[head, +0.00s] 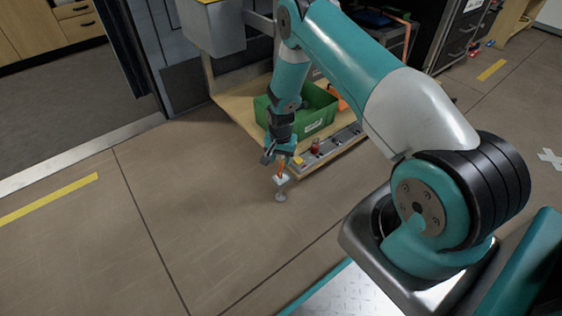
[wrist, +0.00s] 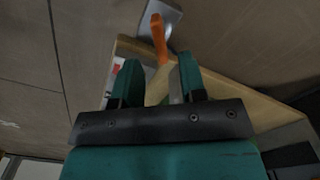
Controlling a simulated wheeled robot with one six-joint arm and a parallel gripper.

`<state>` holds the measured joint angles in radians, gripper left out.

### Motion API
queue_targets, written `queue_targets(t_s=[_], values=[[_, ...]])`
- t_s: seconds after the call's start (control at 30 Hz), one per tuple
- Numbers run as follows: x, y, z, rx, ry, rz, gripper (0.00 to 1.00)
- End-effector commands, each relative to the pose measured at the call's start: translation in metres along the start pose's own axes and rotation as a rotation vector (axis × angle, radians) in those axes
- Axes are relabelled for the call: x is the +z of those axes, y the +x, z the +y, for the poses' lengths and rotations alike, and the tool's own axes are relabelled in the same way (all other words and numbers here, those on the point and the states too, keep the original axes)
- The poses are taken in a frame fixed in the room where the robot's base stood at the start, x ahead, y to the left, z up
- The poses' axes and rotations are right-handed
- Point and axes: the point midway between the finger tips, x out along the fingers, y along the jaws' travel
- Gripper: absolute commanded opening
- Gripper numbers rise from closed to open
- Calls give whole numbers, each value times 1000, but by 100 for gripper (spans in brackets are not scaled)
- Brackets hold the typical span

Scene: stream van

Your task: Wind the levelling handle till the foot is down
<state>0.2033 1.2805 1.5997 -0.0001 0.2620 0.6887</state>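The orange levelling handle (head: 281,169) sticks up beside the near corner of a low wooden platform. Below it are a pale bracket (head: 281,180) and the grey levelling foot (head: 281,197), close to the floor; I cannot tell whether it touches. My gripper (head: 279,156) points down at the handle's top. In the wrist view the handle (wrist: 158,38) lies just beyond and between the fingertips of my gripper (wrist: 158,65), over a grey plate (wrist: 162,15). The fingers are apart, with a gap on both sides, and I see no contact with the handle.
The wooden platform (head: 237,97) carries a green crate (head: 318,124) and a grey strip (head: 333,146) with a small red object (head: 316,146). A grey box (head: 210,28) stands above the platform at the back. The floor left of and in front of the foot is clear.

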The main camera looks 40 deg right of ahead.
Motion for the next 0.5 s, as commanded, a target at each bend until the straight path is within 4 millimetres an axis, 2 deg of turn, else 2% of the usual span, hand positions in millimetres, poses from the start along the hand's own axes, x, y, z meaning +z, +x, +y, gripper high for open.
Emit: queue_targets(t_s=[0.03, 0.2, 0.4, 0.5], values=[[-1, -22, -1, -2, 0, 2, 38], [0, -66, 0, -2, 0, 2, 38], [0, -106, 0, -2, 0, 2, 38], [0, -118, 0, -1, 0, 1, 38]])
